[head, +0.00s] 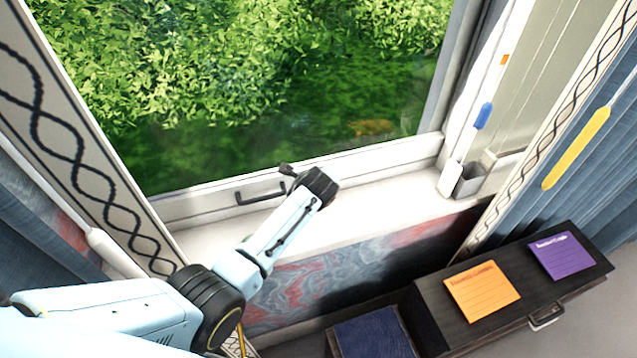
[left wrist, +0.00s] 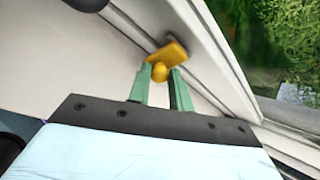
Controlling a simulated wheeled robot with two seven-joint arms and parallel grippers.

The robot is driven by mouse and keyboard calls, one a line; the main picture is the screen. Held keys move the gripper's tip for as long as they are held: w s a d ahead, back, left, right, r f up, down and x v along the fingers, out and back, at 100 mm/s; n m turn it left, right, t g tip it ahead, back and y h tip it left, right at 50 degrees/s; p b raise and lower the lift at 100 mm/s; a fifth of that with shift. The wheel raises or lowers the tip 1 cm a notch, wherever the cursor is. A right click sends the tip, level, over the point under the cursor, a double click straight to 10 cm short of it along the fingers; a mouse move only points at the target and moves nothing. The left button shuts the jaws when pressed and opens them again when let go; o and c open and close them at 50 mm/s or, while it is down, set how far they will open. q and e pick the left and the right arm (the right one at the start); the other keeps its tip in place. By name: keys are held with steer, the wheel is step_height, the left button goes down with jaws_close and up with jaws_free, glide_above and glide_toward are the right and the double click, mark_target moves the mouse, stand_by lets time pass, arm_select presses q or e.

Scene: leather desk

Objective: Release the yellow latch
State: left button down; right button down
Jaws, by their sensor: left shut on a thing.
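The yellow latch (left wrist: 174,52) shows in the left wrist view, a small plate with a rounded knob on the pale window frame. My left gripper (left wrist: 160,73) has its two green fingers on either side of the knob and is shut on it. In the head view my left gripper (head: 322,186) reaches to the lower window frame, and the latch is hidden there behind it. My right gripper is in neither view.
A dark bar handle (head: 262,192) is on the window frame just left of my gripper. A grey box (head: 468,180) stands at the right end of the white sill (head: 385,195). A dark cabinet (head: 440,300) with orange and purple notes is at lower right.

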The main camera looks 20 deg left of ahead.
arm_select(q)
steer(key=shift+r+p, duration=0.15)
steer(key=shift+p, duration=0.15)
steer(key=shift+g, duration=0.3)
steer(key=c, duration=1.3)
jaws_free()
steer(key=shift+r, duration=0.1)
steer(key=v, duration=1.3)
steer(key=shift+s+a, duration=0.15)
